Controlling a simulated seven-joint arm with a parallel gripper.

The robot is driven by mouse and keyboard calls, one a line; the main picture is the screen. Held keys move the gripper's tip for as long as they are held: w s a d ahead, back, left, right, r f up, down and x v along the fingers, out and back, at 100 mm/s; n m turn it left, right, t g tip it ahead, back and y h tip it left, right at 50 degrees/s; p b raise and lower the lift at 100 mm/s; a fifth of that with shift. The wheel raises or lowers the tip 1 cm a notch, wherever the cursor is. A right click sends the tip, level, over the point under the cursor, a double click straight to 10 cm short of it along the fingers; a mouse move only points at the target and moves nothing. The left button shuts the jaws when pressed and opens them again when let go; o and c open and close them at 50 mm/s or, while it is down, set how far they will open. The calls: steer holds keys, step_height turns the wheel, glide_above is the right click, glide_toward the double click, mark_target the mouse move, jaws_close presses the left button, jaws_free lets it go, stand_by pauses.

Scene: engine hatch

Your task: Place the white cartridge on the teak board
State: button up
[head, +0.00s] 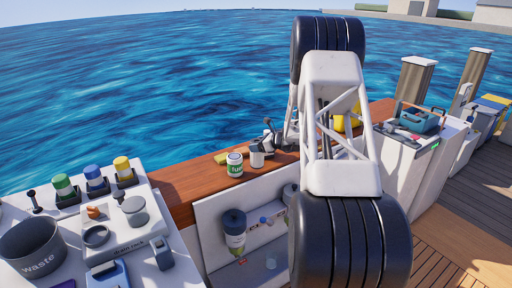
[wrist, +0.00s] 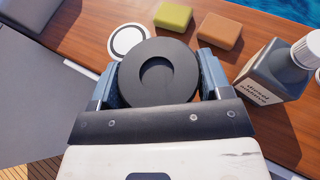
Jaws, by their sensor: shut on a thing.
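My gripper (head: 268,142) is low over the teak board (head: 190,183), partly hidden by my arm. In the wrist view its two blue-grey fingers (wrist: 160,85) are shut on a round thing with a black, hollowed end. This looks like the white cartridge (head: 257,159), a short pale cylinder beside the fingers in the head view; its black end (wrist: 180,88) faces the wrist camera. I cannot tell if its bottom touches the board. A white can with a green "fuel" label (head: 235,165) stands on the board just left of it.
A green sponge (wrist: 173,17), a brown sponge (wrist: 219,31) and a grey bottle (wrist: 275,68) are on the board near my gripper. At left, a white counter holds a waste bin (head: 32,248) and several capped jars. Bare teak lies left of the can.

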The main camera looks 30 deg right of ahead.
steer(key=shift+w+d+f, duration=0.1)
steer(key=shift+w+d, duration=0.3)
steer(key=shift+w, duration=0.4)
steer(key=shift+w+d+f, duration=0.1)
steer(key=shift+w+d, duration=0.3)
steer(key=shift+w, duration=0.45)
steer(key=shift+w+d+f, duration=0.1)
steer(key=shift+w+d, duration=0.3)
steer(key=shift+w, duration=0.4)
steer(key=shift+f, duration=1.8)
steer(key=o, duration=1.2)
steer(key=v, duration=1.2)
